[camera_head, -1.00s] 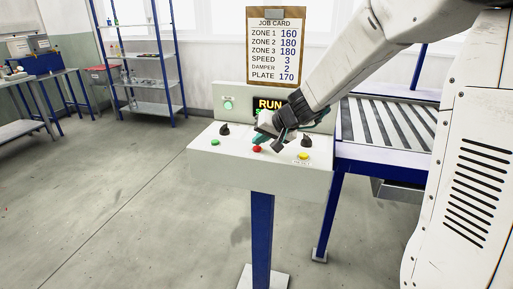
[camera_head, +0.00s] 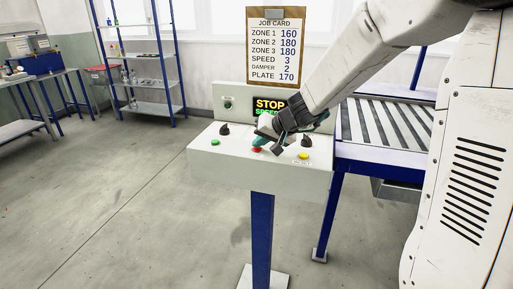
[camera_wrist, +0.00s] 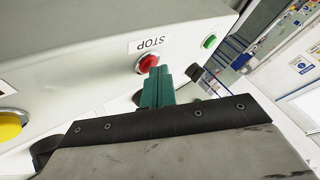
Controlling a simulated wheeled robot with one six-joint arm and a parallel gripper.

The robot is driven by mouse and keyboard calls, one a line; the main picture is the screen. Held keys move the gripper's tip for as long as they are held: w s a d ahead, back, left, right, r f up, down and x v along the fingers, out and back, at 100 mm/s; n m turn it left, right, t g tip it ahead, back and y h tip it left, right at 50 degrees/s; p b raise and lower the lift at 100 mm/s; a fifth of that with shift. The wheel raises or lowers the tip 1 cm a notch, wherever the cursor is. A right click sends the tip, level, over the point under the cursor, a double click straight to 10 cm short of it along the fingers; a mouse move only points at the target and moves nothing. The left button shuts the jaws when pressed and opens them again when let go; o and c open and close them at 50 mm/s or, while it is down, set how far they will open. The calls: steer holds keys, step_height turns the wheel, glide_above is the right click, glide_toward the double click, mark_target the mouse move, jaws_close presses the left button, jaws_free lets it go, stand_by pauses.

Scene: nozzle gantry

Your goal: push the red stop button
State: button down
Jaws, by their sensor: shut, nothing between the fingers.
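The red stop button (camera_head: 257,150) sits on the front of the white control console (camera_head: 230,172), between a green and a yellow button. In the wrist view the red button (camera_wrist: 148,63) is beside an upside-down STOP label. My gripper (camera_head: 259,145) is shut, with nothing held. Its green fingertips (camera_wrist: 157,75) overlap the lower edge of the red button in the wrist view and appear to touch it. The console display (camera_head: 269,106) reads STOP, with a green line below partly hidden by my arm.
A green button (camera_head: 215,142), a yellow button (camera_head: 304,155) and black knobs (camera_head: 224,129) (camera_head: 306,141) share the console. A job card (camera_head: 275,47) stands behind. A roller conveyor (camera_head: 385,122) is at the right. The floor to the left is open.

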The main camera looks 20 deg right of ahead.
mark_target(260, 150)
steer(key=shift+r, duration=0.9)
steer(key=shift+r, duration=2.5)
steer(key=s+a+f+n+g, duration=0.1)
steer(key=s+g, duration=0.2)
steer(key=s, duration=0.5)
steer(key=s+a+f+g, duration=0.1)
steer(key=s+f+g, duration=0.1)
steer(key=s, duration=0.5)
steer(key=s+d+r+n+h, duration=0.1)
steer(key=s+d+h, duration=0.1)
steer(key=s, duration=0.9)
steer(key=s+d+r+n+g+h, duration=0.1)
steer(key=s+d+h, duration=0.1)
steer(key=s, duration=0.9)
steer(key=shift+d+r+g+h, duration=0.2)
steer(key=shift+g+h, duration=0.1)
